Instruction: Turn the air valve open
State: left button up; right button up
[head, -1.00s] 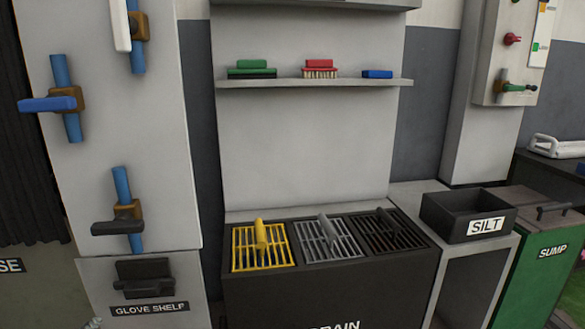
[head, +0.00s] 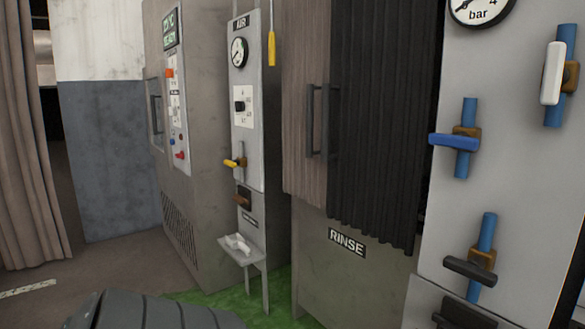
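The air panel is a narrow grey column (head: 247,75) with a sign at its top that seems to read AIR, left of centre in the head view. A round gauge (head: 239,52) sits under the sign, with a dark knob (head: 240,106) on a white plate below. The lever lies about level and sticks out to the left. Neither of my grippers shows in the head view, and nothing touches the lever.
A tall grey control cabinet (head: 205,200) stands left of the air panel. A small white shelf (head: 240,245) juts out below the valve. Right are the rinse cabinet (head: 347,285) with a dark curtain (head: 385,120), and a panel with blue-lever (head: 455,142), white-lever (head: 551,72) and black-lever (head: 470,269) valves.

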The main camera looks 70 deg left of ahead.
aim_at(233, 163)
jog(key=u, duration=2.55)
jog(key=i+j+z, duration=0.3)
jog(key=i+j, duration=0.25)
jog(key=i, duration=0.2)
jog(key=i+j+z, duration=0.3)
jog(key=i+j, duration=0.4)
